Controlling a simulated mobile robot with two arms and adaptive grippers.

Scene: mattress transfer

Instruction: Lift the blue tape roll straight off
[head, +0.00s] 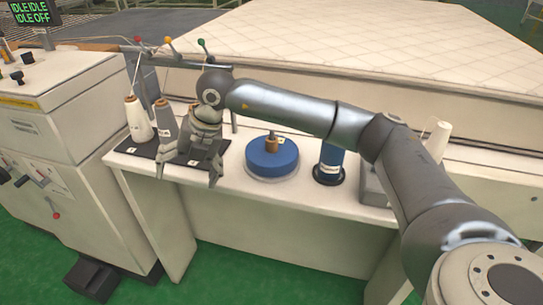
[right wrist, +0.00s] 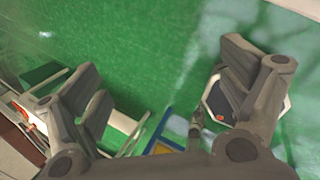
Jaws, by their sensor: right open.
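The blue tape roll (head: 272,158) lies flat on a pale round base on the white table, with a brass-coloured piece (head: 272,143) on the post at its centre. My right gripper (head: 187,177) is open, pointing down over the dark tray to the left of the roll, apart from the roll. Its spread fingers also show in the right wrist view (right wrist: 158,85) with nothing between them. The tape roll cannot be made out in the right wrist view. My left gripper is not in view.
White (head: 138,119) and grey (head: 166,119) thread cones stand on the dark tray (head: 146,152). A blue spool (head: 328,163) stands right of the roll, below my right arm. A quilted mattress (head: 400,35) lies behind. A machine cabinet (head: 60,130) stands left.

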